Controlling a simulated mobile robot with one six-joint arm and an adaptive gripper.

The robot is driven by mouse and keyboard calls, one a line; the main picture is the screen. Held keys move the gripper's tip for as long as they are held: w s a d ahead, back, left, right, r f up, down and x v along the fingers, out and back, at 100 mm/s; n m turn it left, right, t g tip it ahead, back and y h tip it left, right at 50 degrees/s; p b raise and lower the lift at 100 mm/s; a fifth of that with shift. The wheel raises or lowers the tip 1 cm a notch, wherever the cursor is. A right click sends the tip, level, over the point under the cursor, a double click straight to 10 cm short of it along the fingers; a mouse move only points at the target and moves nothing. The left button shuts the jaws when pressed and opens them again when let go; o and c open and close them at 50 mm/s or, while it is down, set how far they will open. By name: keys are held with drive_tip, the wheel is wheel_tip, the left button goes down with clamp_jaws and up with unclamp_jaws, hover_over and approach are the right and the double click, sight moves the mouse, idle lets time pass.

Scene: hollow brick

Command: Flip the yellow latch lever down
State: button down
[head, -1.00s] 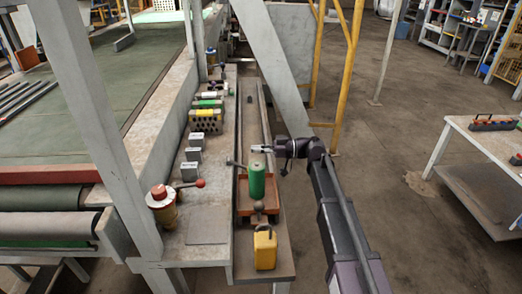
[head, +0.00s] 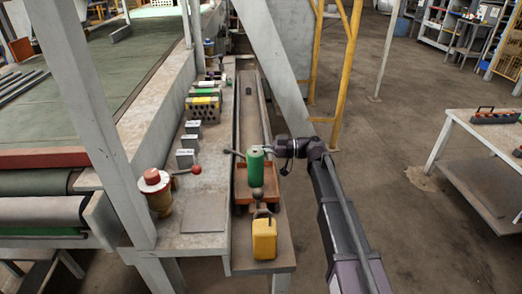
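I cannot clearly make out a yellow latch lever. A yellow block with a dark loop handle (head: 264,238) stands at the near end of the narrow bench, and I cannot tell if it is part of a latch. A box with a yellow strip (head: 204,100) sits further back on the left ledge. My gripper (head: 270,149) is at the end of my arm, pointing left, beside the top of a green cylinder (head: 255,167). Its fingers are small and partly lost against the cylinder, so I cannot tell whether they are open or touching it.
The green cylinder stands by an orange-brown tray (head: 241,191). A red-capped device (head: 155,187) with a red-knobbed lever (head: 196,170) stands left. Several small grey blocks (head: 187,158) line the ledge. A slanted grey post (head: 272,70) rises behind my gripper.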

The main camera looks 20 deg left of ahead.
idle(0.3)
drive_tip(key=shift+r, duration=0.1)
drive_tip(key=w+d+f+b, duration=0.1)
drive_tip(key=d, duration=0.1)
drive_tip(key=w+d+f+b, duration=0.1)
drive_tip(key=w+d+f, duration=0.1)
drive_tip(key=d, duration=0.1)
drive_tip(key=shift+w+d+b, duration=0.1)
drive_tip(key=shift+d+b, duration=0.25)
drive_tip(key=shift+b, duration=0.05)
drive_tip(key=shift+w+d+f+b, duration=0.2)
drive_tip(key=shift+d+f+b, duration=0.2)
drive_tip(key=shift+f+b, duration=0.1)
drive_tip(key=shift+w+d+f+b, duration=0.15)
drive_tip(key=shift+d+f+b, duration=0.25)
drive_tip(key=shift+f+b, duration=0.05)
idle(0.7)
